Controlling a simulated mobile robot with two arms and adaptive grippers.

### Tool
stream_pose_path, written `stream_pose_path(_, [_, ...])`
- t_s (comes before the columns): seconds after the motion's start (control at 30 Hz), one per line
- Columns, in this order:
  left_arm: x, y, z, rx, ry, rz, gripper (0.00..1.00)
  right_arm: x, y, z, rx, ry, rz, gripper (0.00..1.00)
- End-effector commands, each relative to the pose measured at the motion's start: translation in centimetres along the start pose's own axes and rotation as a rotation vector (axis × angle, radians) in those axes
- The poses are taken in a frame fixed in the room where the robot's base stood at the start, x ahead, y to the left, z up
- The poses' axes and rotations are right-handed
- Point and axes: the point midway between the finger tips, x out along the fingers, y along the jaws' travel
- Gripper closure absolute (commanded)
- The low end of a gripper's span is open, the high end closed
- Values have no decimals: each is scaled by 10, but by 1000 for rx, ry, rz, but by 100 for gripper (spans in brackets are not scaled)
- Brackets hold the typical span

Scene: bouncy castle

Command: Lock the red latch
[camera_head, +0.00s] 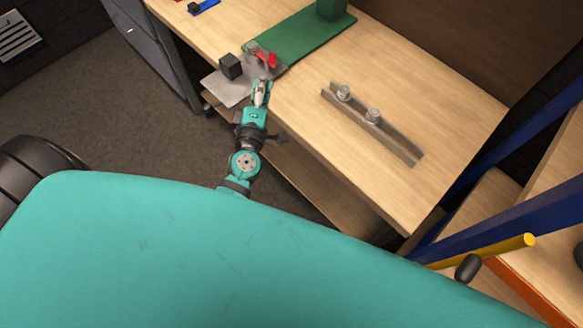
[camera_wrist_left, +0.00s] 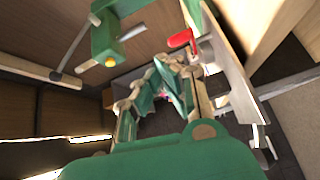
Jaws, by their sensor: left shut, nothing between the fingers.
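The red latch (camera_head: 266,58) is a small red lever on a grey metal fitting at the near-left edge of the workbench, by the corner of a green plate. Its red handle also shows in the left wrist view (camera_wrist_left: 180,38), above the fingers. My left gripper (camera_head: 262,84) is shut and empty, its fingertips just on the near side of the latch. In the wrist view its fingers (camera_wrist_left: 165,85) point toward the fitting. I cannot tell whether the fingers touch the latch. My right gripper does not show.
A grey metal plate (camera_head: 222,88) with a black block (camera_head: 231,66) on it is left of the latch. The green plate (camera_head: 300,42) lies behind it. A metal rail (camera_head: 398,143) with two bolts lies to the right on the wooden workbench (camera_head: 300,120). The bench between is clear.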

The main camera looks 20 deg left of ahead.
Motion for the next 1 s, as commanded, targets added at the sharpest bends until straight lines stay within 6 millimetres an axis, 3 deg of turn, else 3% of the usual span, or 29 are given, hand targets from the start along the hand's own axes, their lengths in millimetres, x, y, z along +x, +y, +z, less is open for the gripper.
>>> stream_pose_path(0.27, [-18,17,50,221,-273,34,100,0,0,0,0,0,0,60])
stream_pose_path(0.57, [-55,12,96,494,-569,20,100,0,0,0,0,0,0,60])
stream_pose_path(0.77, [-86,-7,113,683,-751,-27,100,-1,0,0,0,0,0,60])
stream_pose_path(1.0, [-112,-48,120,841,-890,-117,100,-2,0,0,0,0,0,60])
